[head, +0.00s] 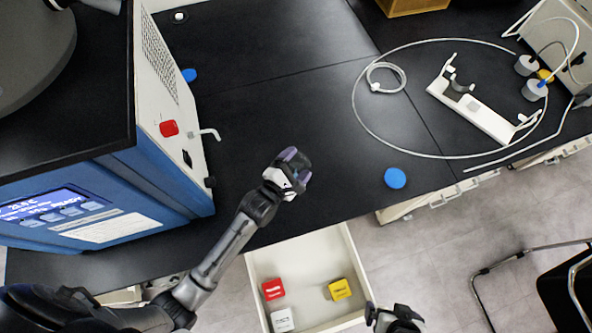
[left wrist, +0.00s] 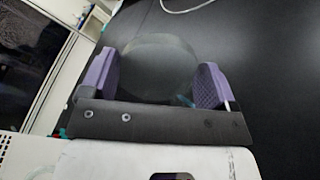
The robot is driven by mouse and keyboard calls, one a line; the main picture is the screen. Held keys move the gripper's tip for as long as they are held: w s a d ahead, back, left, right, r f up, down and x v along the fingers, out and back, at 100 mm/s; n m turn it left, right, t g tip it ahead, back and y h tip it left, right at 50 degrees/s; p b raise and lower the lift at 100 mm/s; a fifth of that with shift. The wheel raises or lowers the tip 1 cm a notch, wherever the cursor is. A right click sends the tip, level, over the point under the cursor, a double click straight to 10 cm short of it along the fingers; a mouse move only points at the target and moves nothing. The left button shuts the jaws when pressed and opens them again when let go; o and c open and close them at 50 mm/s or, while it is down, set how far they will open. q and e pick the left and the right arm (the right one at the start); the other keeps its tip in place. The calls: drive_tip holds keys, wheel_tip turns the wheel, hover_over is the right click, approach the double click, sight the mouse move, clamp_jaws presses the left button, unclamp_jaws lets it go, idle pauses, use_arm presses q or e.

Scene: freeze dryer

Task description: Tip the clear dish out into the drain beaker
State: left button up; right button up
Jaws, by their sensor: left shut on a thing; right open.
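My left gripper (head: 297,168) is over the black bench, to the right of the freeze dryer. In the left wrist view, its two purple-padded fingers (left wrist: 158,88) are apart, shut on the clear dish (left wrist: 158,62). The dish shows as a round, see-through dark shape between the pads. In the head view the dish can hardly be made out, and I cannot tell its tilt or contents. My right gripper (head: 391,313) is open and empty at the bottom edge, by the drawer's right side. I cannot make out a drain beaker in either view.
The blue and white freeze dryer (head: 160,130) has a white drain spout (head: 206,134). An open drawer (head: 300,257) below the bench holds red, yellow and white boxes. A blue disc (head: 395,178), a white stand (head: 474,112) and looping tubing (head: 357,107) lie to the right.

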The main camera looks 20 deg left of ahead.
use_arm(q)
drive_tip(key=shift+s+b, duration=0.1)
drive_tip(key=shift+b, duration=0.2)
drive_tip(key=shift+s+t+b, duration=0.1)
drive_tip(key=shift+t+b, duration=0.3)
drive_tip(key=shift+b, duration=0.05)
idle(0.6)
drive_tip(key=shift+s+a+f+t+b, duration=0.15)
drive_tip(key=shift+t+b, duration=0.25)
drive_tip(key=shift+b, duration=0.3)
idle(0.4)
